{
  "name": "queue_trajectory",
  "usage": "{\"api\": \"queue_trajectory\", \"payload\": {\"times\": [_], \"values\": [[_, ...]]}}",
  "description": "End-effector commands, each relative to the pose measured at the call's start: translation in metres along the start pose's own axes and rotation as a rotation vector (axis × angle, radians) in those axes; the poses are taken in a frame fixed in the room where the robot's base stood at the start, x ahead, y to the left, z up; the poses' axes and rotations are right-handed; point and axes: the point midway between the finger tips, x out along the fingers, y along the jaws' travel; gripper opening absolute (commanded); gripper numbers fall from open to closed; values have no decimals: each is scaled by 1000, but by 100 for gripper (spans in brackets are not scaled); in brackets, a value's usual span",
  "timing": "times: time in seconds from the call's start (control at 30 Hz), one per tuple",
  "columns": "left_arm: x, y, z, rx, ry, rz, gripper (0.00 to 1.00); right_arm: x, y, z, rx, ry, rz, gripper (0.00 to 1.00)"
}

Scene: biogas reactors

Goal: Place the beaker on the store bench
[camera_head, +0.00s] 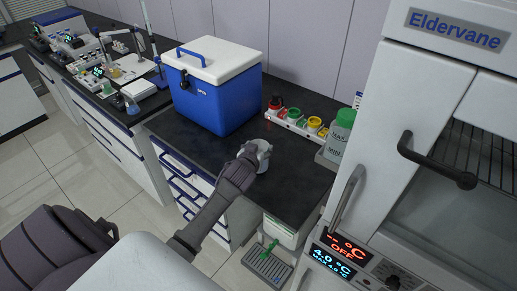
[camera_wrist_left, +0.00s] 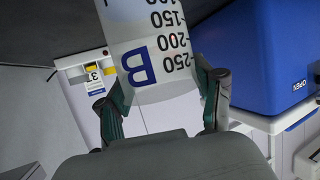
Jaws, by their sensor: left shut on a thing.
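In the head view the beaker (camera_head: 263,150) shows small and pale over the dark bench top (camera_head: 292,190). My left gripper (camera_head: 250,153) is shut on it; its two fingers (camera_wrist_left: 165,95) stand on either side of the beaker in the left wrist view. I cannot tell whether the beaker's base touches the bench. My right gripper is not in view.
A blue cooler box (camera_head: 212,95) with a white lid stands behind left. A rack of colour-capped bottles (camera_head: 295,122) and a green-capped bottle (camera_head: 338,138) stand behind right. A white oven-like cabinet (camera_head: 400,150) is at the right. The bench front right is bare.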

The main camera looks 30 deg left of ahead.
Motion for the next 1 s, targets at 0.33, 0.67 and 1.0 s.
{"api": "queue_trajectory", "payload": {"times": [0.33, 0.67, 1.0], "values": [[3, 1, 8, 1, 2, 1, 11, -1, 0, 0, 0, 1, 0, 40], [4, 0, 10, 1, 1, 1, 92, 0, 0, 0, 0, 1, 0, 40], [2, 0, 6, 2, 2, 1, 92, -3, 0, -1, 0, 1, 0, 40]]}}
